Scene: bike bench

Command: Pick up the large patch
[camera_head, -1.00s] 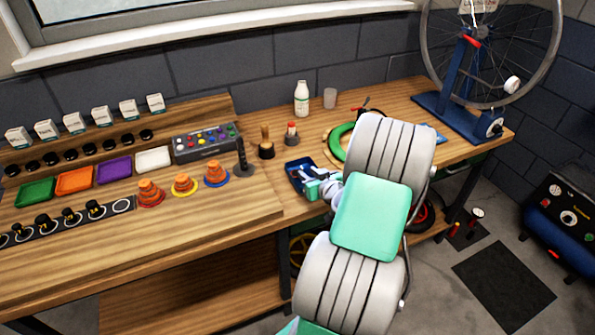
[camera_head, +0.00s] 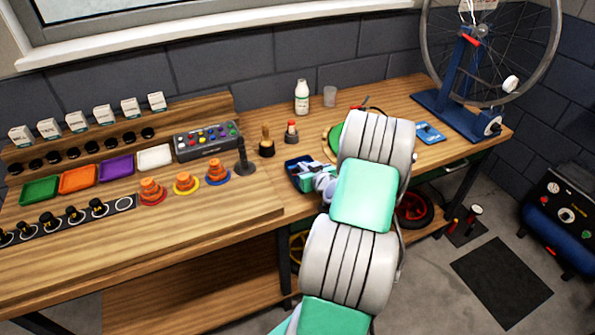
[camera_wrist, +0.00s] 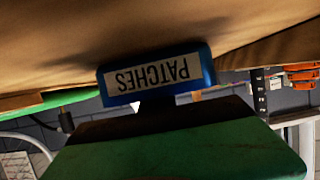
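I cannot make out the large patch in either view. A small dark blue tray (camera_head: 293,163) sits on the bench, partly covered by my gripper (camera_head: 308,176), which is over or at its right side. In the wrist view a blue box (camera_wrist: 157,73) carries a white label reading "PATCHES", seen upside down. A broad green surface fills the bottom of the wrist view and hides what is below the box. My fingertips are not clear in either view, so I cannot tell whether they are apart or hold anything.
A green disc (camera_head: 335,138), partly behind my arm, lies right of the tray. A brush (camera_head: 266,145) and a small red-capped bottle (camera_head: 291,133) stand just behind the tray. A white bottle (camera_head: 301,98) and clear cup (camera_head: 330,96) stand at the back. The bench front right is obstructed by my arm.

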